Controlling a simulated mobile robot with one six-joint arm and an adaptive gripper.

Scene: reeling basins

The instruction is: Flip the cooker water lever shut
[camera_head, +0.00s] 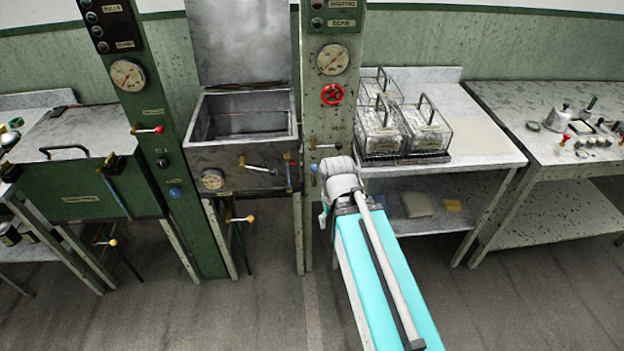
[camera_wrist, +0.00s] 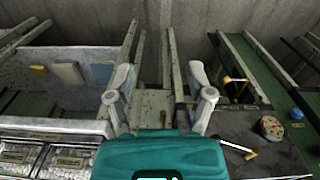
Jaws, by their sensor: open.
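The cooker basin (camera_head: 243,158) is an open metal tank with its lid up, at centre in the head view. A lever with a pale knob (camera_head: 329,147) sits on the green post (camera_head: 327,112) to the right. I cannot tell which is the water lever; the labels are too small. My gripper (camera_wrist: 160,76) is open and empty in the wrist view, pointing down near the post. The yellow-tipped levers (camera_wrist: 250,154) are to its right, apart from it.
A red valve wheel (camera_head: 332,94) and blue knob (camera_head: 313,168) are on the post. A green tank (camera_head: 75,160) stands at left. The floor in front is clear.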

